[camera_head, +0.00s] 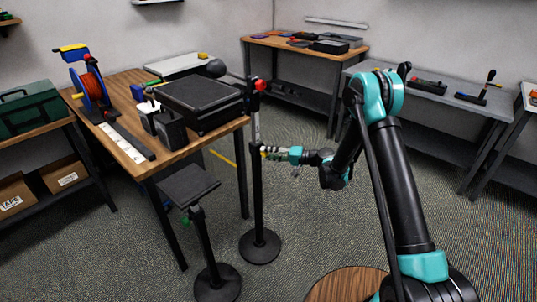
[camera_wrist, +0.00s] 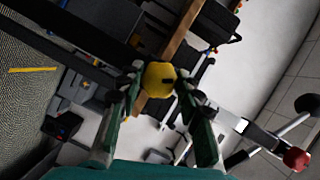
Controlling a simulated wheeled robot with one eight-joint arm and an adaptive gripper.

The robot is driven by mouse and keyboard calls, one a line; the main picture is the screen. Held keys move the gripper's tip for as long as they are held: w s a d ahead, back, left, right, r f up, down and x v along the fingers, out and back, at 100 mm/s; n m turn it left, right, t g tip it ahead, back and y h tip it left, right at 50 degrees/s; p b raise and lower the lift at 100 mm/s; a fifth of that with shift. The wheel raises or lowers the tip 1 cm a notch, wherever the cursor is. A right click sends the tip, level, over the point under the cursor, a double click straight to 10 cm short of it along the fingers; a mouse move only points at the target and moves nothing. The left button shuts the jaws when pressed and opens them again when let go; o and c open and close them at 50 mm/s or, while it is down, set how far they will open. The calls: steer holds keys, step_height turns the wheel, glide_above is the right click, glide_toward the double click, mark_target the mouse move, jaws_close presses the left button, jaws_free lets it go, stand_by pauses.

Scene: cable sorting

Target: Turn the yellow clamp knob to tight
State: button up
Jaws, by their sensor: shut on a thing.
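The yellow clamp knob (camera_wrist: 159,76) shows in the wrist view between the two green and black fingers of my gripper (camera_wrist: 157,90). The fingers are shut on it from both sides. A small dark mark shows on the knob's face. In the head view my gripper (camera_head: 272,153) reaches left to the black upright stand (camera_head: 257,195), at about the middle of its height. The knob is mostly hidden there by the fingers.
The stand has a round base (camera_head: 260,247) and a red knob (camera_head: 260,85) near its top. A wooden table (camera_head: 130,155) with a cable reel (camera_head: 92,88) and a black case (camera_head: 200,98) is close on the left. A small platform stand (camera_head: 190,185) is nearby. Floor is clear behind.

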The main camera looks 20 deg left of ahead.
steer(key=m+y, duration=0.2)
steer(key=m, duration=0.3)
steer(key=shift+f, duration=0.1)
stand_by(0.6)
steer(key=o, duration=1.1)
steer(key=shift+o, duration=0.2)
